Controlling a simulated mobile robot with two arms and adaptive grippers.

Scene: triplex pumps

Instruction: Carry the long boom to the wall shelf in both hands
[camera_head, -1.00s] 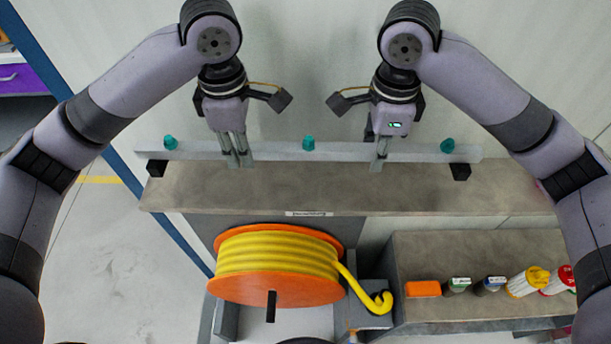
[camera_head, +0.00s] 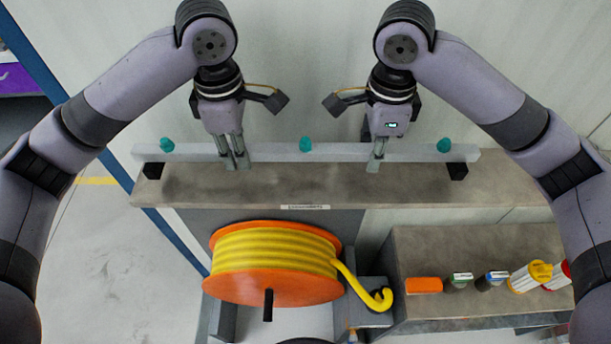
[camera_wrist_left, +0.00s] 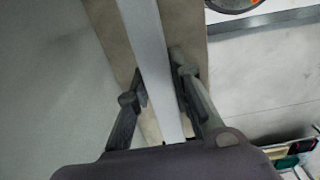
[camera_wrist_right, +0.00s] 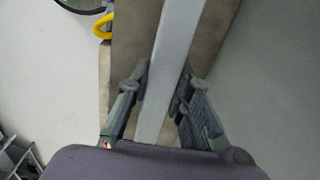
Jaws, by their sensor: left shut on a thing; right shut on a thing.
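The long boom (camera_head: 270,151) is a straight light grey bar with teal knobs along its top. It lies level across the picture, over the wall shelf (camera_head: 300,187). My left gripper (camera_head: 237,164) is shut on it left of the middle knob. My right gripper (camera_head: 376,165) is shut on it to the right of that knob. In the left wrist view the boom (camera_wrist_left: 158,60) runs between the fingers; the right wrist view shows the same (camera_wrist_right: 172,60). I cannot tell whether the boom touches the shelf or its supports.
Black blocks (camera_head: 153,171) (camera_head: 458,171) show below the boom near its ends. An orange reel of yellow hose (camera_head: 275,262) stands below the shelf. A lower bench (camera_head: 470,250) at the right holds an orange block (camera_head: 424,285) and several containers. The wall is close behind.

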